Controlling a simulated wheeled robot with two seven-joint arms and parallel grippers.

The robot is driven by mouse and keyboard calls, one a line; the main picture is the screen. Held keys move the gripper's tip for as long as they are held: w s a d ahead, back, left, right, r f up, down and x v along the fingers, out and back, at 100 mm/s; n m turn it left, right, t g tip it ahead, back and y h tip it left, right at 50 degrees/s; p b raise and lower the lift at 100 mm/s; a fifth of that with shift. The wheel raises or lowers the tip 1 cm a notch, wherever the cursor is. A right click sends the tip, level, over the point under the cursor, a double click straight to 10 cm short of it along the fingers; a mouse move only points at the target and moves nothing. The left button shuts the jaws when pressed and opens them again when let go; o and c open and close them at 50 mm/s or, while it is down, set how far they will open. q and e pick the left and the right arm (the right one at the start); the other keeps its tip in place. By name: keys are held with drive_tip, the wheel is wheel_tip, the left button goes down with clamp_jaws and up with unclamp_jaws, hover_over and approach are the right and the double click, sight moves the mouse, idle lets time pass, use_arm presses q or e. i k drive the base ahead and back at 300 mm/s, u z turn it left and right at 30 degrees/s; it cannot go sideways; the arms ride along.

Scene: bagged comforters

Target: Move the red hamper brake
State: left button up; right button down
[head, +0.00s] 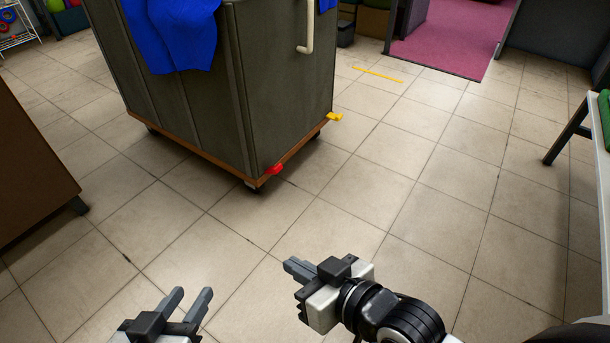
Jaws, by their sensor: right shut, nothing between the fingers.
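The red hamper brake (275,169) sticks out low at the front right corner of the large grey hamper (185,85), on its brown base. A yellow brake (335,116) sits further back along the same base edge. My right gripper (290,266) is shut and empty, over the floor in front of the red brake and apart from it. My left gripper (191,296) is open and empty at the bottom of the view, further from the hamper. Its fingers stand apart.
A blue cloth (180,35) hangs over the hamper, and a pale handle (307,28) is on its side. A brown cabinet (30,165) stands at left, a white-topped table (604,175) at right. The tiled floor between is clear.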

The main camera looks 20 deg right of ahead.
sight(273, 169)
drive_tip(key=z, duration=0.35)
drive_tip(key=i, duration=1.6)
drive_tip(key=u, duration=0.3)
